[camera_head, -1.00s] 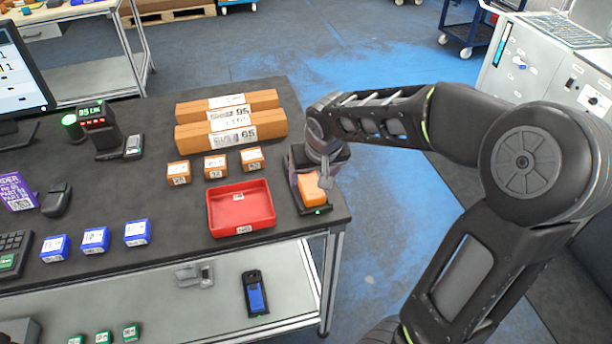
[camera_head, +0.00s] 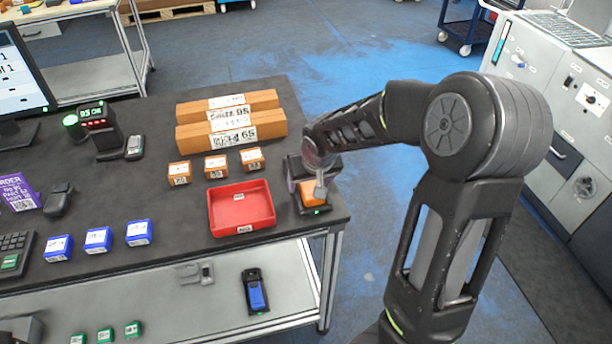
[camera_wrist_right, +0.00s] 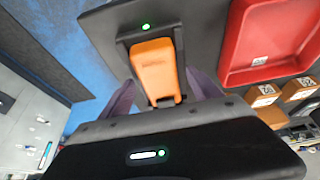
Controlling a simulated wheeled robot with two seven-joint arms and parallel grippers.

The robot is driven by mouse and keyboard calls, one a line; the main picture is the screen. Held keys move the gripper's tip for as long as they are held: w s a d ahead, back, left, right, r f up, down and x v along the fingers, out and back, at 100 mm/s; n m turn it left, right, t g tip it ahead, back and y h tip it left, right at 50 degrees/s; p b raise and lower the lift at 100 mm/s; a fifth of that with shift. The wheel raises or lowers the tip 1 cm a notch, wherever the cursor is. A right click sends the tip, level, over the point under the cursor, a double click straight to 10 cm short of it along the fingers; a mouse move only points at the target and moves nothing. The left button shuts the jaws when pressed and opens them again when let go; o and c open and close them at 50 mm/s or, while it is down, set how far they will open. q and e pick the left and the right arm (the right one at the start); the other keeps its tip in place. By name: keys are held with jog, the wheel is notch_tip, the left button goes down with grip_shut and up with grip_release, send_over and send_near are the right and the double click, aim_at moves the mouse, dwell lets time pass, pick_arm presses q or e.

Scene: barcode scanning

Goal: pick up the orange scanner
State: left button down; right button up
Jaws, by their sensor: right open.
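The orange scanner (camera_head: 312,192) sits in its dark cradle (camera_head: 319,210) at the right end of the table, beside the red tray. My right gripper (camera_head: 318,188) is just above the scanner and hides part of it. In the right wrist view the orange scanner (camera_wrist_right: 155,70) lies between the two purple-grey fingers of my right gripper (camera_wrist_right: 163,98). The fingers are open, one on each side of it, and a gap shows on the left. The lower end of the scanner is hidden by the gripper body. My left gripper is not in view.
The red tray (camera_head: 268,222) stands close left of the scanner. Small orange boxes (camera_head: 216,166) and long cardboard boxes (camera_head: 230,130) lie behind it. Blue boxes (camera_head: 98,240) stand further left. A blue scanner (camera_head: 256,293) lies on the lower shelf. The table edge is near on the right.

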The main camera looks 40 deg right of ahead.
jog(key=shift+c, duration=0.5)
grip_shut()
dwell(0.6)
